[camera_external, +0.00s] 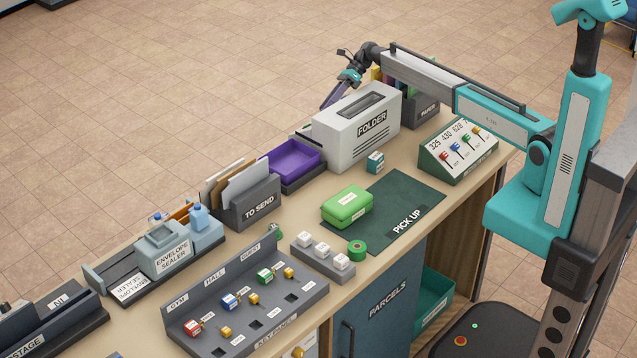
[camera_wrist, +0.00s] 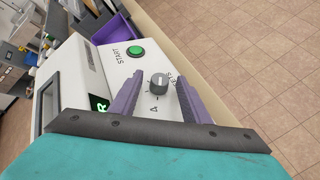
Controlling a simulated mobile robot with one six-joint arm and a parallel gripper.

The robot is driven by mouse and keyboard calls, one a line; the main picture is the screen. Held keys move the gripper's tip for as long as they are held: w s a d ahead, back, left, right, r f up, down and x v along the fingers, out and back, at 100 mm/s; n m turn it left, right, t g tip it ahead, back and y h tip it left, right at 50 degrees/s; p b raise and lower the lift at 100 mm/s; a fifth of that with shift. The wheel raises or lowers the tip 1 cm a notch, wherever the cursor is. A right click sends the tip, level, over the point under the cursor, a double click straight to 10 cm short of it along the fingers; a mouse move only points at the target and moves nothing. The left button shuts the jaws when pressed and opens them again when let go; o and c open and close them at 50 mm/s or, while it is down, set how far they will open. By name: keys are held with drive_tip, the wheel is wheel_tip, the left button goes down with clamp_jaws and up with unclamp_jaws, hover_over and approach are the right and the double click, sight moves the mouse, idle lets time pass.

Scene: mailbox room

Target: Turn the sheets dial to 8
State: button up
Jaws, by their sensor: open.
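The sheets dial (camera_wrist: 158,86) is a small grey knob with a pale pointer line on the white panel of the folder machine (camera_external: 370,110). In the wrist view the pointer line runs roughly toward the picture's top, and my right finger covers part of the label and scale. My gripper (camera_wrist: 159,77) is open, with a purple finger on each side of the dial; I cannot tell whether they touch it. In the external view my gripper (camera_external: 335,95) is at the folder's far left side, and the dial is hidden behind the machine.
A green START button (camera_wrist: 136,51) sits on the same panel beside the dial. A purple tray (camera_external: 290,160) stands close to the folder's left end. A green box (camera_external: 347,205) lies on the mat in front. Floor beyond the desk is clear.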

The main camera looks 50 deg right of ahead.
drive_tip(key=c, duration=1)
drive_tip(key=shift+c, duration=0.2)
drive_tip(key=shift+s+a+m+t+b, duration=0.1)
drive_tip(key=shift+s+m+t+b, duration=0.05)
drive_tip(key=shift+m+t+b, duration=0.2)
drive_tip(key=shift+m+h, duration=0.25)
drive_tip(key=shift+h, duration=0.25)
drive_tip(key=o, duration=1)
drive_tip(key=shift+o, duration=0.2)
drive_tip(key=b+v, duration=0.5)
drive_tip(key=v, duration=0.9)
